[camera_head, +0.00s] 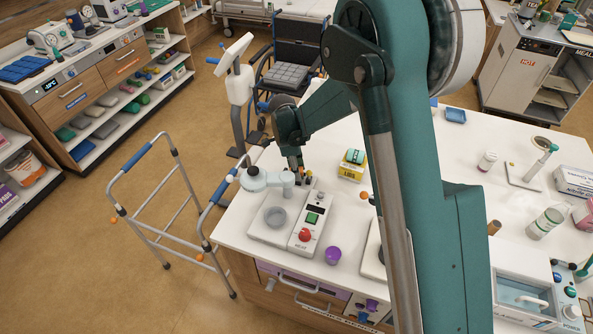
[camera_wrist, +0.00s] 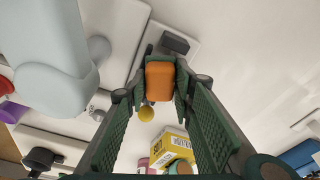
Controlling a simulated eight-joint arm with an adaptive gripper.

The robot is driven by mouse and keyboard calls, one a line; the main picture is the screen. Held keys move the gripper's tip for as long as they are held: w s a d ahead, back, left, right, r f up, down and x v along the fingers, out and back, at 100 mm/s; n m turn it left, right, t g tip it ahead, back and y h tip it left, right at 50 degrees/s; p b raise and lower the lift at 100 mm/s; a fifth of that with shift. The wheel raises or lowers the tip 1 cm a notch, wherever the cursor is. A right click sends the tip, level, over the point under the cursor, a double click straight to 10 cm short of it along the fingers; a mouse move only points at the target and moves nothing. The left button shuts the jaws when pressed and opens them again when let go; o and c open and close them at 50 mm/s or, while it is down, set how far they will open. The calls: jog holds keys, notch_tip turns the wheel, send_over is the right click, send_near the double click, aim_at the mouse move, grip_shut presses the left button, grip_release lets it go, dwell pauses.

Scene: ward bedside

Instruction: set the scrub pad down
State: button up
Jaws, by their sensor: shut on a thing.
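The scrub pad shows in the wrist view as a small orange block (camera_wrist: 160,80). My gripper (camera_wrist: 159,72) is shut on it, with a dark green finger on each side. In the head view my gripper (camera_head: 298,168) is above the left back part of the white table (camera_head: 255,215), beside the pale head of a machine (camera_head: 262,180). The pad is too small and covered there to make out clearly. Whether it touches anything below cannot be told.
A machine base with a grey dish (camera_head: 275,217) and a control panel with a red button (camera_head: 305,235) stands in front. A walker (camera_head: 165,205) stands left of the table.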

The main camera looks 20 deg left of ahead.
jog(key=o, duration=0.9)
jog(key=shift+r, duration=0.15)
jog(key=shift+r+p, duration=0.45)
jog(key=shift+p, duration=0.15)
notch_tip(320, 180, up, 12)
jog(key=a, duration=0.1)
jog(key=shift+s+a+f, duration=0.25)
jog(key=shift+s+a, duration=0.05)
jog(key=shift+s, duration=0.05)
jog(key=shift+d, duration=0.1)
